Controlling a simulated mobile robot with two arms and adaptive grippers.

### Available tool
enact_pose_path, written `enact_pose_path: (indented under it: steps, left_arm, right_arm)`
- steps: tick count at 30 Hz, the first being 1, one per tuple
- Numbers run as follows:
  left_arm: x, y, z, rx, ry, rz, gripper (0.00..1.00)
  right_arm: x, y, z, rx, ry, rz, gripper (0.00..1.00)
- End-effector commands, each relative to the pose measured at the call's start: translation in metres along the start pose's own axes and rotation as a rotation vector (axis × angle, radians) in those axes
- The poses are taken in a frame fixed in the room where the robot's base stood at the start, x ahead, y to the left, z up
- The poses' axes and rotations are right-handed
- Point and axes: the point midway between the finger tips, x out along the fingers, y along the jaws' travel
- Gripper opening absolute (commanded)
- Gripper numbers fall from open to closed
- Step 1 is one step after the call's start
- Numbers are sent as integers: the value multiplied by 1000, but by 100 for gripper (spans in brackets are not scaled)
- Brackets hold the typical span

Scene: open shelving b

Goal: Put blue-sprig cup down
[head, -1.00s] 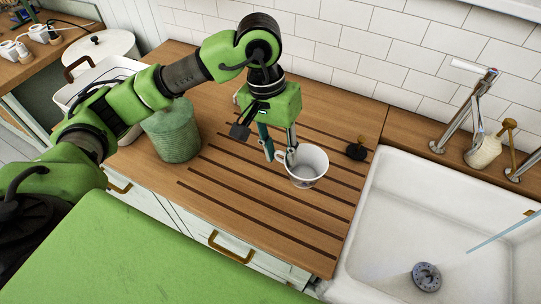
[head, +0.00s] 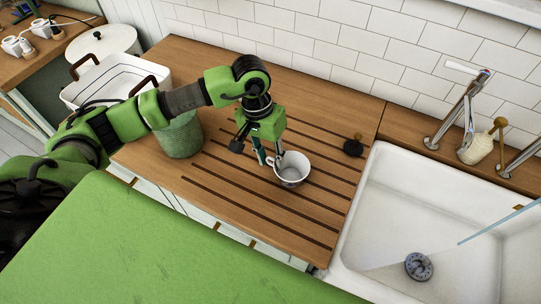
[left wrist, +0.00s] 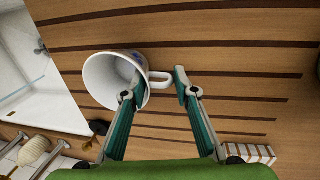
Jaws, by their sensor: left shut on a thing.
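The blue-sprig cup (head: 291,172) is white and stands upright over the grooved wooden drainboard (head: 325,218) in the head view. My left gripper (head: 269,163) is at its left side, pointing down, and is shut on the cup at its handle. I cannot tell whether the cup's base touches the wood. My right gripper is not in view.
A green ribbed canister (head: 181,137) stands left of the cup, with a white bin (head: 113,78) behind. A small black object (head: 353,147) lies on the counter to the right, before the white sink (head: 380,245) and tap (head: 455,110). The board in front is clear.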

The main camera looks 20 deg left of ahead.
Motion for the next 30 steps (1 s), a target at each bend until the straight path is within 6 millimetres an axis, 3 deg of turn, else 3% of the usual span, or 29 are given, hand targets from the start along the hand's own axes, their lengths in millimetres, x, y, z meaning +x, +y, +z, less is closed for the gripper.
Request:
enact_pose_path:
  steps: [4, 5, 6, 20, 21, 30]
  left_arm:
    - [4, -1, 0, 0, 1, 0, 0]
    - [2, -1, 0, 0, 0, -1, 35]
    - [2, 0, 0, 0, 0, -1, 44]
    - [-4, 1, 0, -1, 0, 0, 44]
    - [-6, 0, -1, 0, 4, -1, 44]
    - [-68, -1, -2, 1, 7, -1, 44]
  right_arm:
    - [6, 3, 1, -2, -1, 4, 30]
    - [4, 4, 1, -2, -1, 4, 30]
    - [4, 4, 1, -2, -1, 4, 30]
    - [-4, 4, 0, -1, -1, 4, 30]
    - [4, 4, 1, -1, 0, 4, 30]
    - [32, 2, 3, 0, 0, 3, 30]
